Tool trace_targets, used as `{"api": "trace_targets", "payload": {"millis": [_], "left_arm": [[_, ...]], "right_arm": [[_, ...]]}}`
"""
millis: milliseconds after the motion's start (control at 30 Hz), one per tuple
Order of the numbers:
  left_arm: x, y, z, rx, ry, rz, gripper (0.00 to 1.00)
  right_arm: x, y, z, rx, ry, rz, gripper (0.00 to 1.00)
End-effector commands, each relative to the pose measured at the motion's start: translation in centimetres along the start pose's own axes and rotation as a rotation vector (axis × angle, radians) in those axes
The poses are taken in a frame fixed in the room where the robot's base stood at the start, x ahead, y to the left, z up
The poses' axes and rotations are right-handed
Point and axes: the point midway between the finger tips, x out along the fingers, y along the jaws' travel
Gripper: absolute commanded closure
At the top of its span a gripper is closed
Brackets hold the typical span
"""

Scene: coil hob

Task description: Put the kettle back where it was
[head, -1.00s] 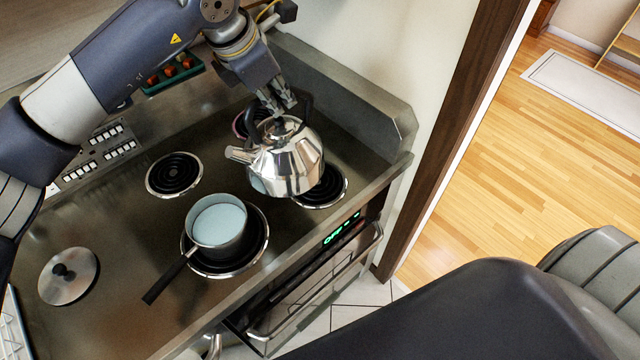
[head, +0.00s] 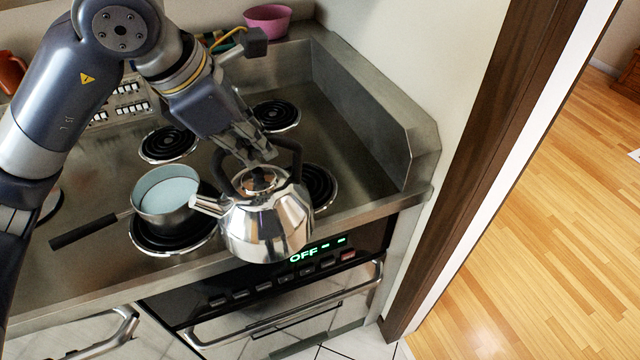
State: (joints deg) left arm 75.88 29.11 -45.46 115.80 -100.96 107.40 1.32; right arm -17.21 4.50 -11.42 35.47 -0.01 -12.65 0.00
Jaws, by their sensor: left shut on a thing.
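The shiny steel kettle (head: 265,225) hangs upright from my left gripper (head: 262,153), which is shut on its dark handle. The spout points left, towards the saucepan. The kettle's lower part overlaps the hob's front edge and the oven panel in the picture, so it appears raised. Its base is not seen touching anything. The front right coil (head: 320,188) is empty and partly hidden behind the kettle. The back right coil (head: 277,116) and back left coil (head: 168,145) are bare. My right gripper is out of view.
A saucepan (head: 163,204) with pale liquid stands on the front left coil (head: 170,240), close to the kettle's spout, its handle pointing left. A pink bowl (head: 268,22) stands at the back. A raised steel guard (head: 385,125) borders the hob's right side. The oven display reads OFF.

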Motion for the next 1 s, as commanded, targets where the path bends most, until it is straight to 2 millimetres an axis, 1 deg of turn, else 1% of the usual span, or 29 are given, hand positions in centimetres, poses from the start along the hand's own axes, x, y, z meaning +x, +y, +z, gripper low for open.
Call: {"api": "trace_targets", "payload": {"millis": [133,267,467,700,800,1000], "left_arm": [[0.2,0.8,0.5,-0.005,-0.004,0.001,1.00],[1.1,2.3,1.8,-0.004,-0.004,0.000,1.00],[3.0,5.2,4.0,-0.005,-0.004,-0.001,1.00],[5.4,8.6,6.6,-0.005,-0.005,0.000,1.00],[6.3,9.8,7.4,-0.004,-0.004,0.001,1.00],[7.4,11.0,8.3,-0.002,-0.005,0.002,1.00]], "right_arm": [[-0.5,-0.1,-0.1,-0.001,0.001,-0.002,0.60],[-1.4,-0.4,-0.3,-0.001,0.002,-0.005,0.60],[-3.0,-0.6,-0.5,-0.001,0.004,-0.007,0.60],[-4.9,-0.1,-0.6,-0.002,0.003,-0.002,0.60],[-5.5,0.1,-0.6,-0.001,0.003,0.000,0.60],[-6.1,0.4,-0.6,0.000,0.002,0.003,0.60]]}}
